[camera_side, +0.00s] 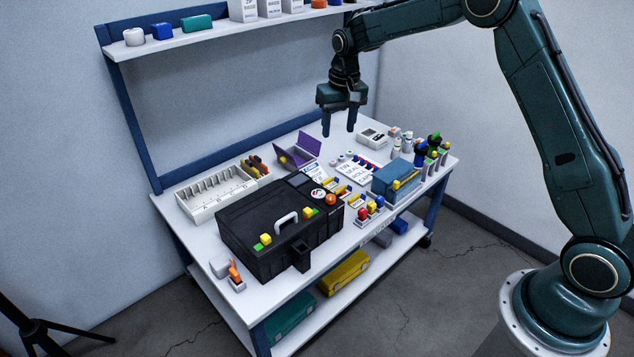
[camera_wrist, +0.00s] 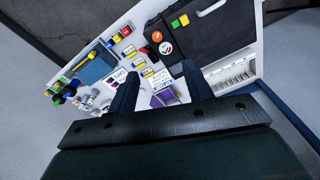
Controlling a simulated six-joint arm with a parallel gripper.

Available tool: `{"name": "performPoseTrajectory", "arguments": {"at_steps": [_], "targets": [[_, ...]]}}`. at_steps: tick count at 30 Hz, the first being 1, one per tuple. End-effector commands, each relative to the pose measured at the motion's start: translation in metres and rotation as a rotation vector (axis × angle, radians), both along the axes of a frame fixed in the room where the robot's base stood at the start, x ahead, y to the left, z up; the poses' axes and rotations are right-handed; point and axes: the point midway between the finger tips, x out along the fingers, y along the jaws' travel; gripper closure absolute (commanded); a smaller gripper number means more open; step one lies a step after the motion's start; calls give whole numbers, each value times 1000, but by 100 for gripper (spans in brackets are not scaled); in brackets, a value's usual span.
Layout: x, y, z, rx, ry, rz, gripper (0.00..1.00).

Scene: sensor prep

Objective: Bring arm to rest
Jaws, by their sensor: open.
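My gripper (camera_side: 340,122) hangs above the back part of the white workbench (camera_side: 200,236), with its fingers pointing down. The fingers are apart with nothing between them, and they touch nothing on the bench. In the wrist view my gripper (camera_wrist: 158,88) shows as two dark fingers reaching over the bench top, with the purple open case (camera_wrist: 160,100) partly seen between them. My arm is bent, raised over the bench from the right.
On the bench are a black case (camera_side: 262,238), a white sectioned tray (camera_side: 212,194), a purple open case (camera_side: 300,150), a blue box (camera_side: 397,177) and several bottles (camera_side: 420,155). A shelf (camera_side: 230,35) runs along the back. A tripod (camera_side: 40,335) stands lower left.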

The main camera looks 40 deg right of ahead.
Motion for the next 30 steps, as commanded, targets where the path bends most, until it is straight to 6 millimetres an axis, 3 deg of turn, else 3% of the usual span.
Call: {"name": "performPoseTrajectory", "arguments": {"at_steps": [3,15,21,30], "targets": [[-17,7,31,-4,-29,21,50],[-87,27,108,-20,-108,90,50],[-127,36,137,-28,-151,123,50],[-193,48,164,-41,-211,173,50]]}}
